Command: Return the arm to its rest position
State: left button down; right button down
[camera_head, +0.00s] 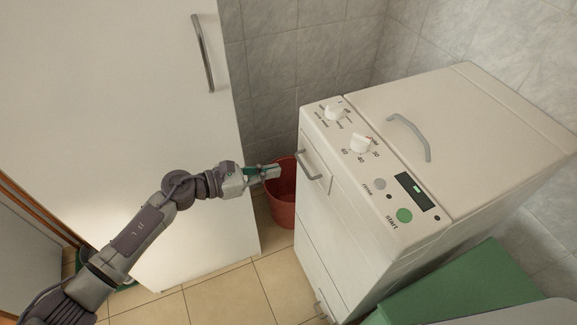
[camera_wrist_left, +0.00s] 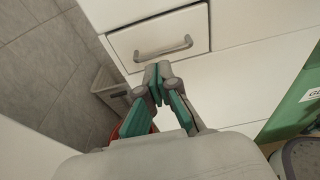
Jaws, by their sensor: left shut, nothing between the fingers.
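My left arm reaches in from the lower left in the head view. My left gripper (camera_head: 272,172) is shut and empty, over the rim of a red bin (camera_head: 284,205) and left of the washing machine (camera_head: 312,215). In the left wrist view the gripper's green-padded fingers (camera_wrist_left: 157,82) meet just below the handle of a small drawer (camera_wrist_left: 160,33) in the machine's front. I cannot tell how far the fingertips are from the drawer. My right gripper is not in view.
A tall white cabinet (camera_head: 130,100) with a vertical handle stands beside my arm. A green box (camera_head: 465,290) is at the lower right. The tiled floor (camera_head: 230,297) is clear in front. A grey tiled wall (camera_head: 285,60) stands behind.

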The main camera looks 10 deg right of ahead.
pick_arm(q)
jog(key=f+v, duration=0.1)
jog(key=v, duration=0.5)
jog(key=shift+a+r, duration=0.2)
jog(key=shift+r, duration=0.15)
